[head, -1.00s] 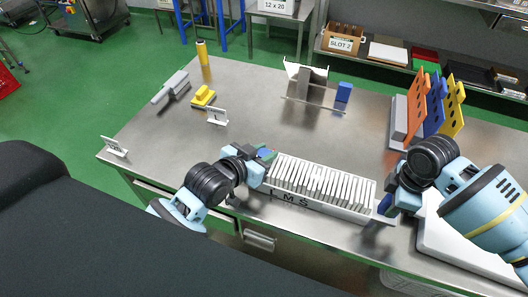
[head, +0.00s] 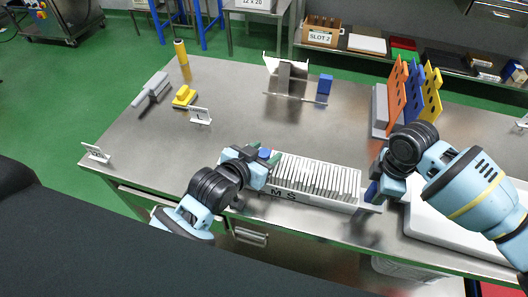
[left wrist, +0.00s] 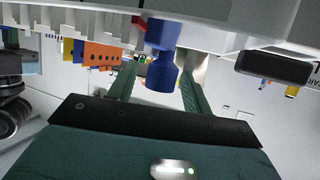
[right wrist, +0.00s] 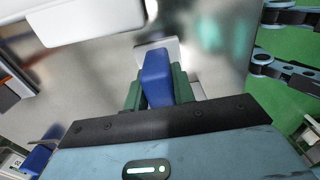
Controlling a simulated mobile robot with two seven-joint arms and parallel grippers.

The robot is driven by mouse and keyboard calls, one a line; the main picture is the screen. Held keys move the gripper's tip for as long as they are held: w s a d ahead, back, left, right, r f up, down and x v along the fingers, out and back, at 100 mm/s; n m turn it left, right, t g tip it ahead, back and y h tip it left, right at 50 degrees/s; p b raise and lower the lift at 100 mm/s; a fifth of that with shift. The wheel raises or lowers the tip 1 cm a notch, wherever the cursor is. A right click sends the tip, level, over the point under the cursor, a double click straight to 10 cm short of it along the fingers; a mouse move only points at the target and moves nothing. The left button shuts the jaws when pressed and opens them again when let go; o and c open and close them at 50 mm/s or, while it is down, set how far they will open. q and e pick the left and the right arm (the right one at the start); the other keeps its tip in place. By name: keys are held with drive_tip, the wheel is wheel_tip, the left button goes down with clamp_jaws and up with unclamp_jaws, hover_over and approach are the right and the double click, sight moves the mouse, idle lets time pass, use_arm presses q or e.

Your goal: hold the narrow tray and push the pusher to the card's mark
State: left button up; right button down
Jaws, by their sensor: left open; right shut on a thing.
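The narrow white tray (head: 328,202) lies along the table's front edge, filled with a row of upright white packets. Dark letters M and Ś show on its front wall. My right gripper (right wrist: 160,88) is shut on the blue handle (right wrist: 155,70) at the tray's right end. The pusher's blue knob (head: 264,154) is at the tray's left end. My left gripper (head: 263,162) is open there; in the left wrist view the blue knob (left wrist: 162,72) appears between its fingers, contact unclear. A white card (head: 199,115) reading L stands further back on the table.
Another small card (head: 96,153) stands at the left corner. Perforated coloured panels (head: 411,92) stand at right. The table's middle is clear.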

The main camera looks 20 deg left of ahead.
drive_tip(key=shift+f, duration=0.1)
use_arm(q)
drive_tip(key=v, duration=1.2)
use_arm(e)
drive_tip(key=c, duration=1.1)
unclamp_jaws()
wheel_tip(320, 180, up, 12)
drive_tip(key=shift+r, duration=0.1)
